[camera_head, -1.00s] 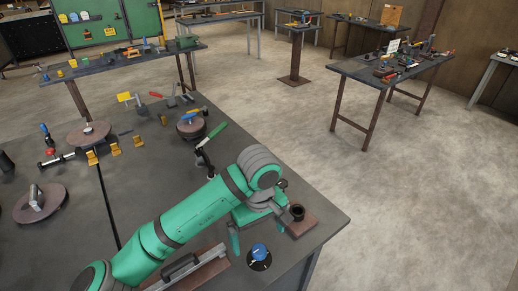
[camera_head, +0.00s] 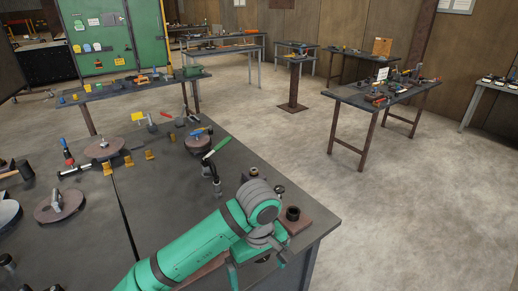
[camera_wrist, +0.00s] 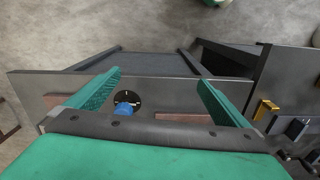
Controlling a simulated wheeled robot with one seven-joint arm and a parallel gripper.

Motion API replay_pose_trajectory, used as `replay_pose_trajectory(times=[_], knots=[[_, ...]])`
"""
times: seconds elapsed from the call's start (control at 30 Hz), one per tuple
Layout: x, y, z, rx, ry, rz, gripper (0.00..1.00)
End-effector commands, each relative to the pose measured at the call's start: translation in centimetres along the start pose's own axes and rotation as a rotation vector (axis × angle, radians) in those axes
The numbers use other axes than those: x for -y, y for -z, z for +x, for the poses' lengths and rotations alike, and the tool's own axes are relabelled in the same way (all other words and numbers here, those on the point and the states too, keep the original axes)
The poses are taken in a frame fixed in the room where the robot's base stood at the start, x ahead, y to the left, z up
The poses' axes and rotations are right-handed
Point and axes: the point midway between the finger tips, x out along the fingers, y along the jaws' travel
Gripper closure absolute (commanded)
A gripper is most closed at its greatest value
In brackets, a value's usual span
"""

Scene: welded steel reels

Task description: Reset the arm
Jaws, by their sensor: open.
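My arm is green with grey joints and reaches over the dark workbench (camera_head: 100,245) from the bottom of the head view. My gripper (camera_head: 258,268) points down near the bench's front right corner, with its tips cut off or hidden in that view. In the wrist view my gripper (camera_wrist: 159,78) has its two green fingers wide apart with nothing held between them. A black disc with a blue knob (camera_wrist: 126,103) shows between the fingers, on the bench below.
A brown plate with a black ring (camera_head: 293,214) lies beside my gripper. A green-handled tool (camera_head: 217,148), round discs (camera_head: 60,205) and several yellow brackets (camera_head: 149,155) are on the bench. Open floor (camera_head: 400,220) lies to the right, with another table (camera_head: 370,98) beyond.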

Motion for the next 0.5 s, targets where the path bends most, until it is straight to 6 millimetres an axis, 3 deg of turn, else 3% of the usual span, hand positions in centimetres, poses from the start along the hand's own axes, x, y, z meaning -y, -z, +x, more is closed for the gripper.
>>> replay_pose_trajectory(times=[0.27,0.5], knots=[[-3.3,-1.2,0.6,0.018,-0.116,0.045,0.00],[-7.3,-2.7,0.8,0.034,-0.269,0.097,0.00]])
